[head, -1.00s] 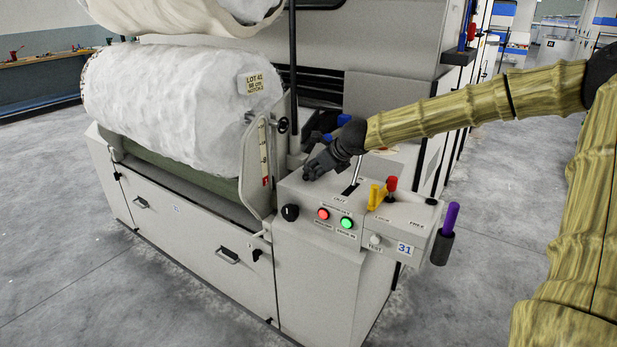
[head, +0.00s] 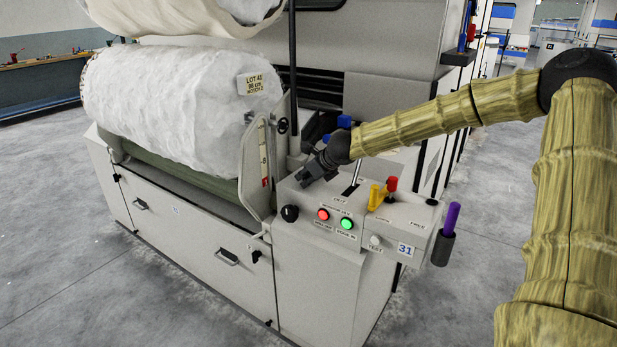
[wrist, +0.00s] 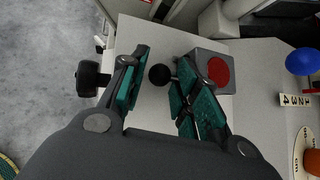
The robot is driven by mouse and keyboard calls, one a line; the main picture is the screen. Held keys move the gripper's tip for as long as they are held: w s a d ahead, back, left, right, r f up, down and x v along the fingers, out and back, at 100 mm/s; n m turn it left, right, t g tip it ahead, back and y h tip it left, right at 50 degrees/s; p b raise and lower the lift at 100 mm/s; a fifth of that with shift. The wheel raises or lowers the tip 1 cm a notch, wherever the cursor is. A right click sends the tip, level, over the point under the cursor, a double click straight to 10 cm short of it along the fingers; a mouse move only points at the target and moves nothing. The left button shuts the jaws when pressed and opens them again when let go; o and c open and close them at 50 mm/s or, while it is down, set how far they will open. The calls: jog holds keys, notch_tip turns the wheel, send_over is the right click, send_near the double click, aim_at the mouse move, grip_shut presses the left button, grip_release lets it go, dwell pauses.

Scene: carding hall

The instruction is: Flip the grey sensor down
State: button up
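My gripper (head: 308,180) is low over the left part of the console top in the head view. In the wrist view my gripper (wrist: 158,98) is open, with its two teal-padded fingers apart. A small black ball (wrist: 159,74) shows between the fingers; I cannot tell whether either finger touches it. Right beside the right finger is a grey box with a red disc (wrist: 222,72), which looks like the grey sensor. The finger covers part of it. In the head view the sensor is hidden behind my gripper or too small to make out.
The console carries a black knob (head: 290,213), a red button (head: 323,214), a green button (head: 347,223), a yellow lever (head: 377,197) and a purple handle (head: 451,219). A blue ball knob (wrist: 302,62) is right of the fingers. The white roll (head: 180,110) lies to the left.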

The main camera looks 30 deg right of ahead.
grip_shut()
